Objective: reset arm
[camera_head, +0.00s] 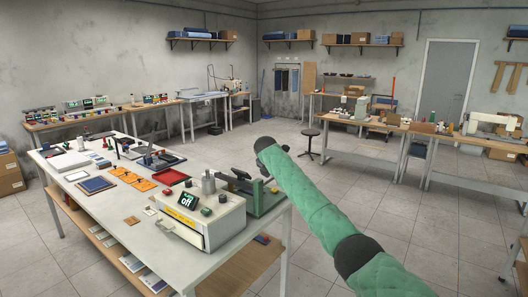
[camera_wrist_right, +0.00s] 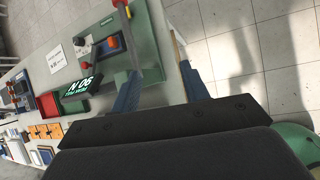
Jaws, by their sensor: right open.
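My right gripper (camera_wrist_right: 160,72) is open in the right wrist view, with its two blue fingers apart and no object held between them. It is over the right end of the white workbench (camera_head: 120,228), by a green-based device (camera_head: 262,199). That device also shows in the right wrist view (camera_wrist_right: 147,45), partly behind the fingers. In the head view my green-sleeved right arm reaches in from the lower right and bends down at a black joint, hiding most of the gripper. I cannot tell whether the fingers touch anything. My left gripper is in neither view.
A cream machine with a lit "off" display (camera_head: 188,199) stands beside the green device. A red tray (camera_head: 171,176), orange pieces (camera_head: 133,179) and a blue pad (camera_head: 96,184) lie farther left.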

